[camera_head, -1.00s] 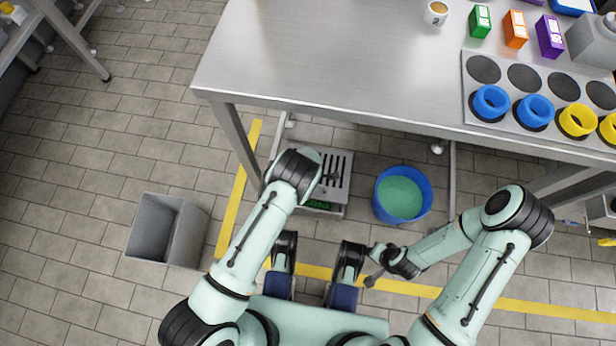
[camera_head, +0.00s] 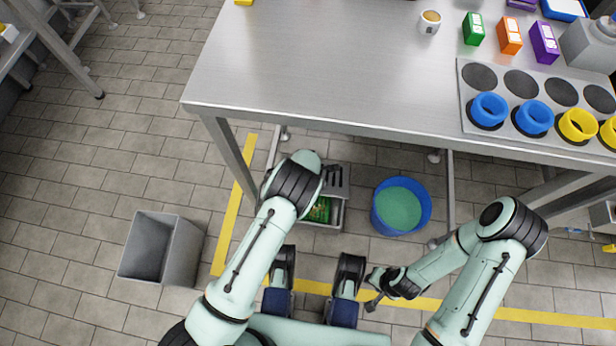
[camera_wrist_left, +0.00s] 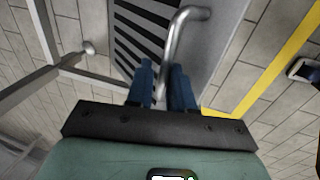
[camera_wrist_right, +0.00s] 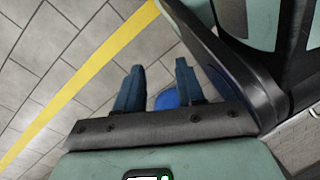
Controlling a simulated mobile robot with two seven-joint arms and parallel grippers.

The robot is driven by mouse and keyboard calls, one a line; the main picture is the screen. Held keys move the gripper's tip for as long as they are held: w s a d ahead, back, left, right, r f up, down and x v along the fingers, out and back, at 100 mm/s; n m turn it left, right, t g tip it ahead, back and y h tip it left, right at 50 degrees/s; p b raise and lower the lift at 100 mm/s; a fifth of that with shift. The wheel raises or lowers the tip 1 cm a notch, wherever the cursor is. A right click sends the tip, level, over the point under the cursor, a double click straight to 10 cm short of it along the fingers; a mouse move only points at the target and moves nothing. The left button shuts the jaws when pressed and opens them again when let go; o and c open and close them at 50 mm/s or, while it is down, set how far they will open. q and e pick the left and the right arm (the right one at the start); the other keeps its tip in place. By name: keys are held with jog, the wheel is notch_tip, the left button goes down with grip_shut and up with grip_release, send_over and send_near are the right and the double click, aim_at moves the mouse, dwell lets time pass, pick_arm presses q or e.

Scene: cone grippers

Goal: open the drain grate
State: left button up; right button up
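The drain grate is a grey metal plate with dark slots (camera_head: 338,176) under the steel table. It also shows in the left wrist view (camera_wrist_left: 133,45). Its curved metal handle (camera_wrist_left: 178,32) runs down between the fingers of my left gripper (camera_wrist_left: 164,78), which look closed around it. In the head view my left forearm hides that gripper and part of the grate. The drain opening with green contents (camera_head: 320,211) shows at the grate's near side. My right gripper (camera_wrist_right: 157,80) is open and empty, low over the floor to the right.
A blue bucket of green liquid (camera_head: 400,206) stands just right of the drain. A grey bin (camera_head: 162,249) stands on the left floor. The steel table (camera_head: 310,75) and its legs overhang the drain. Yellow lines (camera_head: 229,226) cross the tiles.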

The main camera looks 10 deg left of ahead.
pick_arm(q)
jog(key=shift+o, duration=0.9)
jog(key=shift+w, duration=0.1)
pick_arm(e)
jog(key=shift+w, duration=0.1)
